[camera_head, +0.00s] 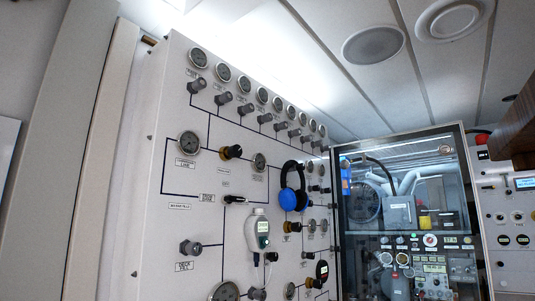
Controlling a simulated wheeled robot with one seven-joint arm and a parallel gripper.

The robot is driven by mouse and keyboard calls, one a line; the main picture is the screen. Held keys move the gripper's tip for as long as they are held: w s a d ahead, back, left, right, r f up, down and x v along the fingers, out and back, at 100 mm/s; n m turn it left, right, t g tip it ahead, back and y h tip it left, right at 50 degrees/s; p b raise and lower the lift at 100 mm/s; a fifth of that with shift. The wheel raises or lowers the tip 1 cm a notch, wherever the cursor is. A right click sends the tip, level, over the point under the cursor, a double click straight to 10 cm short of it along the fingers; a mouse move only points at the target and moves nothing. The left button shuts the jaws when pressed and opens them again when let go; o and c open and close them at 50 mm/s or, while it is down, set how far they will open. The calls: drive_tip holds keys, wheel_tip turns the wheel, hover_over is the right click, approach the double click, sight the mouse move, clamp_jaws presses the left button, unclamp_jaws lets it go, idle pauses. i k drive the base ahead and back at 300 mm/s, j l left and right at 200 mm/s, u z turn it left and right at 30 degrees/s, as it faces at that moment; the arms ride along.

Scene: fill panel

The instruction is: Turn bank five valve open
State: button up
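A row of dark grey valve knobs (245,109) runs along the top of a pale grey panel (215,128), under a matching row of round gauges (243,83). The row slopes down to the right as the panel recedes. The labels are too small to read, so I cannot confirm by text which knob is bank five. Counting from the left, the fifth knob (281,126) sits near the middle of the row. Whether it is open or shut cannot be told. My gripper is not in view.
Blue headphones (288,199) hang on the panel, and a white handheld device (257,231) is fixed lower down. More gauges (189,143) and knobs (190,247) fill the panel. A glass-fronted cabinet (410,200) stands at right. A brown wood-like edge (518,130) juts in at far right.

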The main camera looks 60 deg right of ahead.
sight(283, 125)
drive_tip(key=z, duration=1.15)
drive_tip(key=k+l, duration=0.1)
drive_tip(key=k, duration=0.45)
drive_tip(key=i+l, duration=0.45)
drive_tip(key=z, duration=0.05)
